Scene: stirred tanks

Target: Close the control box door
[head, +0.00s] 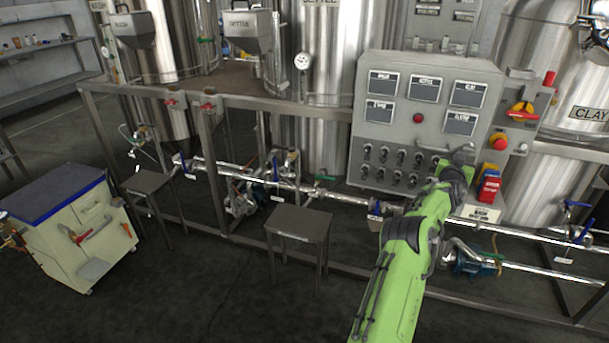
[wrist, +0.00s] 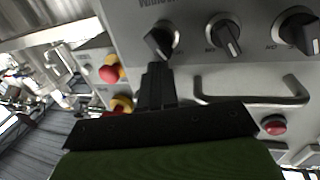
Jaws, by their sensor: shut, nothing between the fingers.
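The control box (head: 397,132) stands at the centre right in the head view. I cannot tell whether a gap is open along the door's edge. In the wrist view the panel face (wrist: 200,62) fills the upper part, with black knobs and a grey bar handle (wrist: 250,99). My gripper (wrist: 157,72) is shut and empty, close in front of the panel, left of the handle and just below a knob. I cannot tell whether it touches. In the head view my wrist hides the box's lower right corner.
A metal frame rail (head: 270,105) and pipes run across the front.

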